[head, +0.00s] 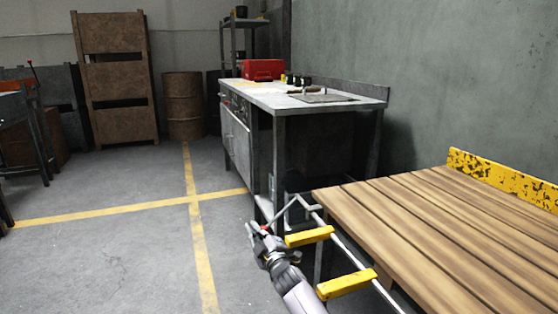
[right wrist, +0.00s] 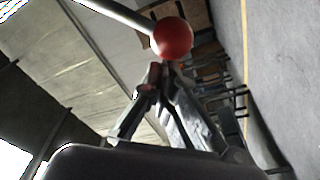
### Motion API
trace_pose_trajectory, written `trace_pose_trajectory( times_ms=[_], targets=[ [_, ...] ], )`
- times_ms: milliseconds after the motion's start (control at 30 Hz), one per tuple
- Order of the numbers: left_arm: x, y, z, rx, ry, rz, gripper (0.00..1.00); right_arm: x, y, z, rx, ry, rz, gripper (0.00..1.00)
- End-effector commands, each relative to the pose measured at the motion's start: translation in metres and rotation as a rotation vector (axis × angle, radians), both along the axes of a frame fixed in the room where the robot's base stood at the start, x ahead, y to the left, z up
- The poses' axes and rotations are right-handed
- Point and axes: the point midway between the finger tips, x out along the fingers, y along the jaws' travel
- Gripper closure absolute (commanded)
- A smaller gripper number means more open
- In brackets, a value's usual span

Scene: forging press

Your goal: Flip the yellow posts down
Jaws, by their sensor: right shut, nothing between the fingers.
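Two yellow posts, a far one (head: 309,236) and a near one (head: 347,284), stick out to the left from a metal rail along the left edge of the wooden-topped table. In the head view my right gripper (head: 262,232) is just left of the far post, by the end of a bent grey lever (head: 285,212). In the right wrist view the lever's red ball (right wrist: 172,38) is right in front of my right gripper (right wrist: 163,72). The fingers are shut and empty; whether they touch the ball I cannot tell. My left gripper is out of view.
The slatted wooden table (head: 440,230) fills the right side, with a worn yellow plate (head: 505,178) at its back. A metal workbench (head: 300,102) with a red toolbox (head: 262,69) stands beyond. The floor (head: 110,260) on the left is free.

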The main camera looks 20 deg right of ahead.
Motion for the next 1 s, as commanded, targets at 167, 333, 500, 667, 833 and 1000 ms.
trace_pose_trajectory(
  times_ms=[167,333,500,667,833,1000],
  targets=[
    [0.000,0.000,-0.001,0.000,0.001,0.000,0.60,0.000,-0.003,-0.005,0.000,0.009,-0.005,1.00],
    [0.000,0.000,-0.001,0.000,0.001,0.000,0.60,0.000,-0.003,-0.006,0.000,0.011,-0.006,1.00],
    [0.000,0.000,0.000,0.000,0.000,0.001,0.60,-0.001,-0.004,-0.007,0.000,0.012,-0.007,1.00],
    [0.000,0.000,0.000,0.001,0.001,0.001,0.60,-0.004,-0.006,-0.008,-0.002,0.013,-0.009,1.00],
    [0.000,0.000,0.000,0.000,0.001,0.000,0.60,-0.020,-0.009,-0.011,-0.003,0.014,-0.011,1.00],
    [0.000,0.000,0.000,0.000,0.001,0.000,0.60,-0.048,-0.012,-0.011,-0.003,0.011,-0.007,1.00]
  ],
)
